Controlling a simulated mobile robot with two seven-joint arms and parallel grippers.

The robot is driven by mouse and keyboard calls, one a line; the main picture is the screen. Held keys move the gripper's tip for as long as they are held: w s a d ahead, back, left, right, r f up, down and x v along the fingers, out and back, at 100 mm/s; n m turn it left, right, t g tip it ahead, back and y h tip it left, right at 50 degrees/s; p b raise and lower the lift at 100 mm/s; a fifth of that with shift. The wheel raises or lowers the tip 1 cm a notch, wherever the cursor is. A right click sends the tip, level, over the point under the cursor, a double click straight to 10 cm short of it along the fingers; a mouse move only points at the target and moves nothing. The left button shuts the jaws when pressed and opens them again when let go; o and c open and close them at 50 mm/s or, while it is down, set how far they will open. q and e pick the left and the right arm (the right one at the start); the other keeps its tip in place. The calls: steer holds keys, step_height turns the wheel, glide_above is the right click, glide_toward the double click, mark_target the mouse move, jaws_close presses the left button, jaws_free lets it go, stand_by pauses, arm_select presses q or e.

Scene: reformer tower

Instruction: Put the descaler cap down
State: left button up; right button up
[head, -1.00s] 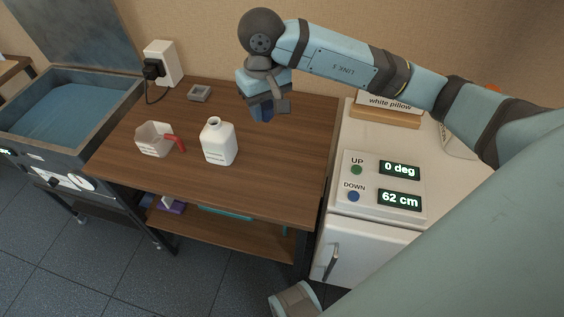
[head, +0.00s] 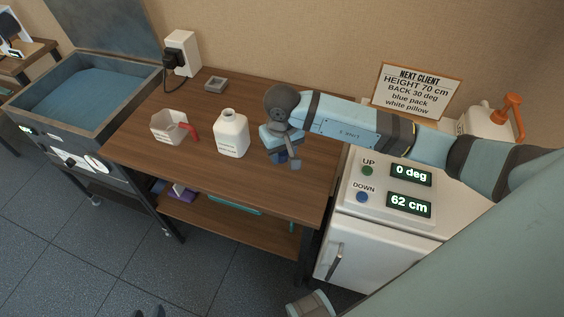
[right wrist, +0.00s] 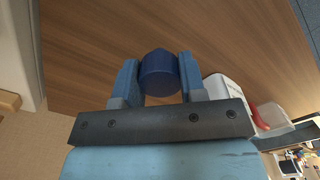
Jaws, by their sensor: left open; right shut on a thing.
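My right gripper (head: 286,158) is above the right part of the wooden table (head: 200,165), to the right of the white descaler bottle (head: 231,137). In the right wrist view it is shut on the dark blue descaler cap (right wrist: 158,73), held between its two fingers. In the head view the cap is mostly hidden by the gripper. The bottle stands upright with a bare, uncapped neck. It shows partly behind the right finger in the right wrist view (right wrist: 228,90). Two dark tips of my left gripper (head: 147,312) show apart at the bottom edge, empty.
A small grey tray (head: 215,85) lies at the back. A control panel (head: 392,187) sits on the white cabinet at right. Bare tabletop lies in front of the bottle.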

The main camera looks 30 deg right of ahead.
mark_target(282, 172)
steer(key=shift+f, duration=0.65)
step_height(282, 172, down, 3)
steer(key=shift+f, duration=0.15)
steer(key=shift+f, duration=0.2)
steer(key=o, duration=0.9)
